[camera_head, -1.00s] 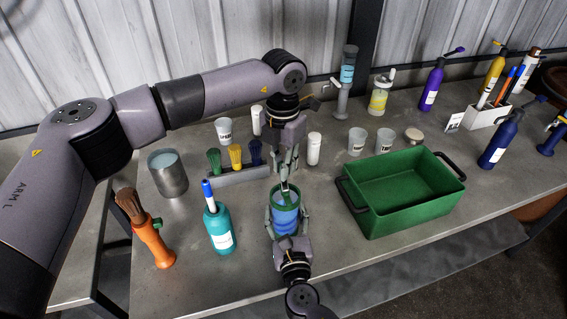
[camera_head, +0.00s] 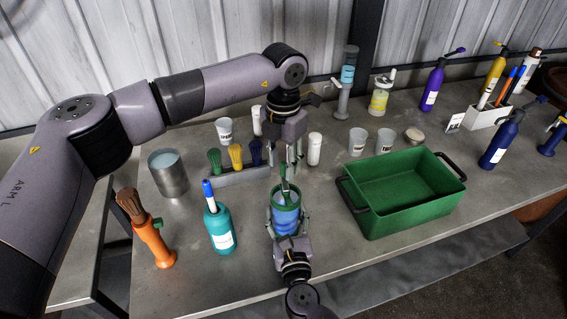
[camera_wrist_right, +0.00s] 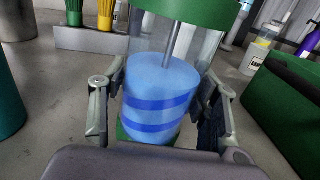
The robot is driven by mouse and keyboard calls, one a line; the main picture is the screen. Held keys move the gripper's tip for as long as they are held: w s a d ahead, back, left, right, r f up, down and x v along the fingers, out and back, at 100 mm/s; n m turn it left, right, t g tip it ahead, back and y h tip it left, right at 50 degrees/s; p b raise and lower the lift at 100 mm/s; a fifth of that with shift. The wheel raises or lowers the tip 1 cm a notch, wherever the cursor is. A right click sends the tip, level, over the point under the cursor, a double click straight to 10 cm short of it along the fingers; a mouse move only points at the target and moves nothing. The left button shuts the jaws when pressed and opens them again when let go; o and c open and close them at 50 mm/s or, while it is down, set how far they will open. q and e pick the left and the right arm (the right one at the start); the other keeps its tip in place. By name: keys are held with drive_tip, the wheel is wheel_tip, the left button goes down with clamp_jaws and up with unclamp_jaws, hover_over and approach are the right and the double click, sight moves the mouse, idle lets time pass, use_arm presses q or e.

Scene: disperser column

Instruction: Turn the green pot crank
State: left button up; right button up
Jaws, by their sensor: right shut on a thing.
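The pot (camera_head: 286,217) is a clear cylinder with a green top and blue contents with darker blue bands. It stands upright near the table's front edge. My right gripper (camera_head: 286,225) is shut around its sides from the front. The right wrist view shows the pot (camera_wrist_right: 160,100) between the two fingers, with a metal rod going down into the blue contents. My left gripper (camera_head: 294,168) points down just above and beside the crank. Its fingers look apart, with nothing visible between them.
A green crate (camera_head: 405,222) stands close to the pot's right. A teal bottle (camera_head: 219,232) and an orange brush (camera_head: 155,238) stand to its left. A brush rack (camera_head: 238,178) and a white bottle (camera_head: 314,149) are behind. The table between pot and teal bottle is clear.

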sight(283, 163)
use_arm(q)
wheel_tip(283, 163, up, 11)
idle(0.3)
idle(0.9)
wheel_tip(283, 163, down, 12)
drive_tip(key=m, duration=2.1)
drive_tip(key=shift+f+m, duration=0.25)
drive_tip(key=shift+m, duration=0.05)
drive_tip(key=shift+c, duration=0.2)
clamp_jaws()
